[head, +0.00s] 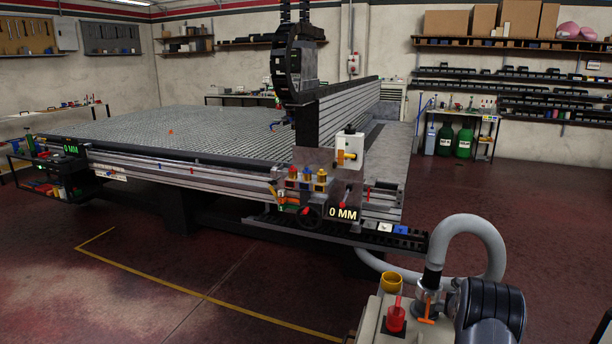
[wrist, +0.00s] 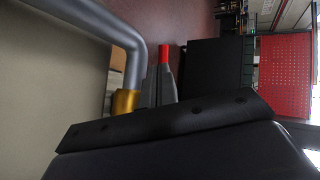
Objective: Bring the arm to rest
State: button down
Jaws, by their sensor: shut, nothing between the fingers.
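My gripper (wrist: 160,88) shows in the wrist view as two grey fingers close together, shut and with nothing seen held. A red piece (wrist: 164,54) shows at the finger tips; I cannot tell whether it is part of them or behind them. A dark rounded link of my arm (head: 490,312) is at the bottom right of the head view; the fingers do not show there.
A pale box with a red knob (head: 396,317), a yellow cup (head: 391,282) and a grey hose (head: 468,226) stands beside my arm. The large grid table (head: 190,130) with its gantry (head: 335,105) lies beyond. The floor (head: 120,290) at front left is clear.

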jog(key=shift+x, duration=2.15)
jog(key=v, duration=1.1)
jog(key=x, duration=1.1)
jog(key=s+a+n+t+y+b, duration=0.1)
jog(key=s+a+b, duration=0.3)
jog(key=b, duration=0.5)
jog(key=shift+a+f+n+t, duration=0.2)
jog(key=shift+a+n+t, duration=0.4)
jog(key=shift+a+n, duration=0.15)
jog(key=shift+s+b, duration=0.15)
jog(key=shift+b, duration=0.15)
jog(key=shift+a+r, duration=0.15)
jog(key=shift+r, duration=0.05)
